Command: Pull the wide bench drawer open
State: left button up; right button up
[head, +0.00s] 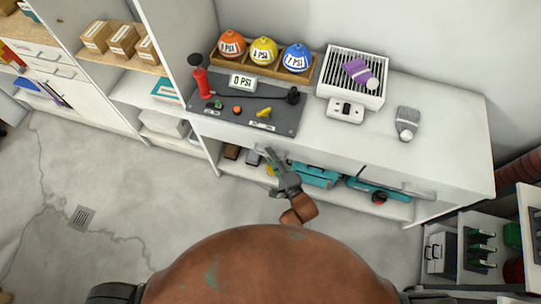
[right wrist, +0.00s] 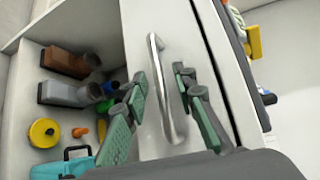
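The wide bench drawer is a white front under the bench top; its face (right wrist: 190,45) fills the middle of the right wrist view and looks closed. Its silver bar handle (right wrist: 166,100) stands between the spread fingers of my right gripper (right wrist: 161,82). The green pads flank the handle, with gaps visible on both sides. In the head view my right gripper (head: 274,160) is at the bench front, left of its middle, and covers the handle there. My left gripper is not in view.
The bench top (head: 430,90) carries a dark mat (head: 230,115), coloured spheres (head: 264,50) and a white grille unit (head: 352,80). Teal cases (head: 315,175) and other items lie on the shelf below. A rack with green items (head: 481,245) stands at right. The floor (head: 130,180) is clear at left.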

jog(key=shift+w, duration=0.1)
jog(key=shift+c, duration=0.4)
grip_shut()
dwell(0.3)
